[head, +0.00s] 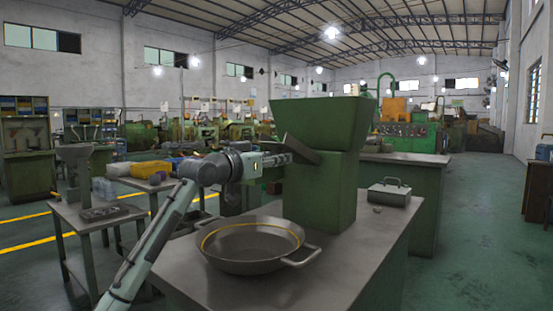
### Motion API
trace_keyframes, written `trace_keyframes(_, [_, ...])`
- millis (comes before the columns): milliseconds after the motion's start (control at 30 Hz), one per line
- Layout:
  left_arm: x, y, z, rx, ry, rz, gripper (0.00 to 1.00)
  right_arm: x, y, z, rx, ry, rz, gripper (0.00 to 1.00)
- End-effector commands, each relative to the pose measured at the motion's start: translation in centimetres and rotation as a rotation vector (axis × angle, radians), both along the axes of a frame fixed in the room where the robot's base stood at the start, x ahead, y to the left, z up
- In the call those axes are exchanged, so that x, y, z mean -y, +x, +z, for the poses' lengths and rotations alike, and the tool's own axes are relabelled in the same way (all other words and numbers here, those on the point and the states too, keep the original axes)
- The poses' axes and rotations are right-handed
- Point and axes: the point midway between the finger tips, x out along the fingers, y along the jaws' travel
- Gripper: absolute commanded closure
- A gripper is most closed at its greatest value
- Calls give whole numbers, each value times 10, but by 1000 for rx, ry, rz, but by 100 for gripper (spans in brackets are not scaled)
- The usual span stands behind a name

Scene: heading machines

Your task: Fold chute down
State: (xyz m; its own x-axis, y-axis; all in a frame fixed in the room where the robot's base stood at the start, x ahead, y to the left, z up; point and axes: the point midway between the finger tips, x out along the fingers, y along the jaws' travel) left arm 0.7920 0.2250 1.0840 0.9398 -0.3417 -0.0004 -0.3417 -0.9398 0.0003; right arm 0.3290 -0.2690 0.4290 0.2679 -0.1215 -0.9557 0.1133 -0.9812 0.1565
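The green machine (322,185) with a wide hopper (318,122) on top stands on the grey workbench. Its chute (301,149) is a dark grey flap on the machine's left side. It slants, with its free left end higher than the end at the machine. My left gripper (283,158) is at the left of the machine, close beside the chute and just under its raised end. The fingertips are small and partly lost against the chute, so contact and opening cannot be made out. My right gripper is not in view.
A wide two-handled pan (252,245) with a yellow ring inside stands on the bench (350,270), below the chute and my forearm. A grey lidded box (389,192) is at the right. A side table (95,222) is at the left. The floor at right is free.

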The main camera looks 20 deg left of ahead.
Motion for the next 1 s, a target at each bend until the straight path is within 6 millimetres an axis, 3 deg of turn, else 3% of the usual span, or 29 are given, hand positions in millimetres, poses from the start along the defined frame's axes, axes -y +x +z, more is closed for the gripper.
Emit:
trace_keyframes(33, [0,0,0,0,0,0,87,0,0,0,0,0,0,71])
trace_keyframes(133, [0,0,0,0,0,-1,100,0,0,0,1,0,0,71])
trace_keyframes(667, [0,-1,-7,-2,1,-1,100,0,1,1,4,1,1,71])
trace_keyframes(1000, [0,-1,-39,-11,3,-1,100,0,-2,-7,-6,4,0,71])
